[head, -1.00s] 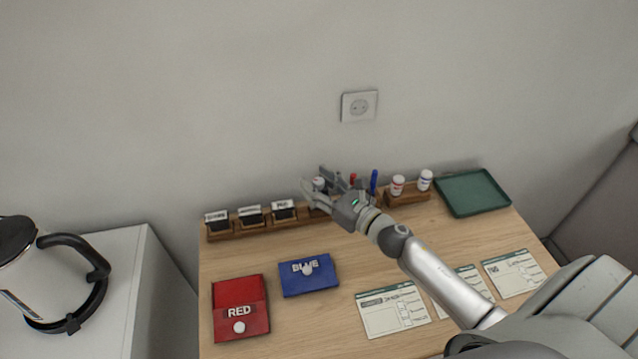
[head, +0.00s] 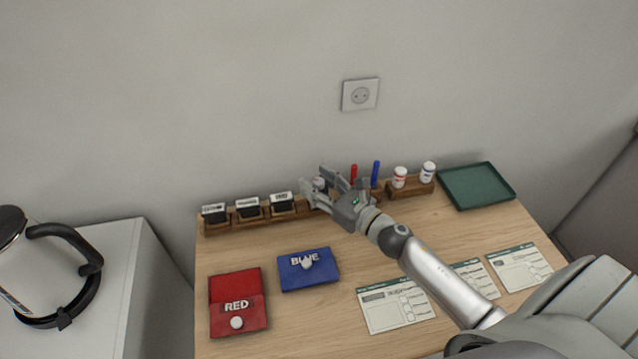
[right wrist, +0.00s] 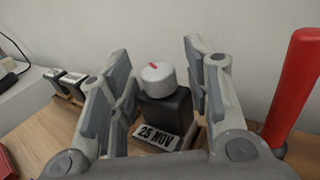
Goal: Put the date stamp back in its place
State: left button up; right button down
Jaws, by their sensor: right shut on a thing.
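The date stamp (right wrist: 165,105) has a black body, a white knob with a red mark and a label reading 25 NOV. In the right wrist view it stands upright between the fingers of my right gripper (right wrist: 158,85), which is shut on it. In the head view only its white knob (head: 320,183) shows, between the fingertips of my right gripper (head: 314,184). The stamp is at the wooden rack (head: 262,221) along the back of the counter. Its base is partly hidden, so I cannot tell whether it is fully seated. My left gripper is out of view.
Several black stamps (head: 248,208) stand to the left in the rack. A red marker (right wrist: 292,88) and a blue marker (head: 375,174) stand right of the gripper, near two small bottles (head: 399,177). Red (head: 238,287) and blue (head: 318,275) pads, forms (head: 385,310) and a green tray (head: 477,186) lie around.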

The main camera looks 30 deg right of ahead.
jog(key=shift+f+b, duration=0.3)
jog(key=shift+f, duration=0.1)
jog(key=c, duration=0.9)
grip_release()
jog(key=shift+c, duration=0.2)
jog(key=shift+s+d+f, duration=0.1)
jog(key=shift+s+d, duration=0.05)
jog(key=shift+s, duration=0.4)
jog(key=shift+b+v, duration=0.45)
jog(key=shift+v, duration=1.6)
jog(key=shift+o, duration=0.2)
jog(key=o, duration=0.5)
